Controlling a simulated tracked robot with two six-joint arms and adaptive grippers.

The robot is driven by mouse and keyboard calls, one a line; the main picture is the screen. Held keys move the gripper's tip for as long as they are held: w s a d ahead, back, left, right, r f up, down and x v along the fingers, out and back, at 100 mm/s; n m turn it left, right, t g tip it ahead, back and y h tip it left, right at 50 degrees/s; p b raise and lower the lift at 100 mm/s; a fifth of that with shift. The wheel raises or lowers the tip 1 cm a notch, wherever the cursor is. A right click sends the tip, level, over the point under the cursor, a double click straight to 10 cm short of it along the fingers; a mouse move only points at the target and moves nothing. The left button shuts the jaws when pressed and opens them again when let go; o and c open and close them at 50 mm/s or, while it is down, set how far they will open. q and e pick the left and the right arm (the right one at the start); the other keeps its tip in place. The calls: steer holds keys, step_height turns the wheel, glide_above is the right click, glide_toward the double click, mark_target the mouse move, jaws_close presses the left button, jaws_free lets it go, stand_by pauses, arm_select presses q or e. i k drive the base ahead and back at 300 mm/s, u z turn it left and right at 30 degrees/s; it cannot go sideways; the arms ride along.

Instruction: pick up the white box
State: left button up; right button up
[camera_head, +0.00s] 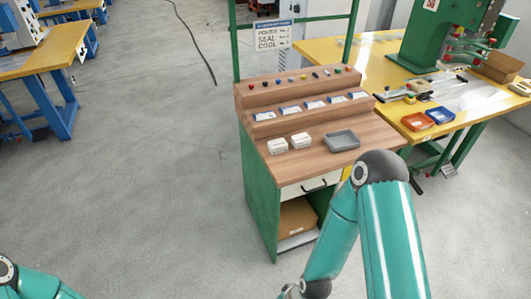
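Two small white boxes stand side by side on the front ledge of a wooden workstation with a green frame. One white box (277,146) is at the left and the other white box (302,140) is just right of it. A grey tray (342,141) lies on the same ledge, farther right. My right arm reaches in at the lower right, in front of the station, and bends down out of the picture. My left arm shows only at the lower left corner. Neither gripper can be made out in this view.
Steps behind the boxes hold labelled cards (290,111) and a row of small coloured parts. A drawer (312,184) is below the ledge. At the right, a yellow table (386,66) carries a green press (440,35), an orange tray (417,121) and a blue tray (440,116). The floor at left is clear.

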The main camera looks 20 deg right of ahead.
mark_target(279, 145)
steer(key=z, duration=0.15)
steer(key=i, duration=0.95)
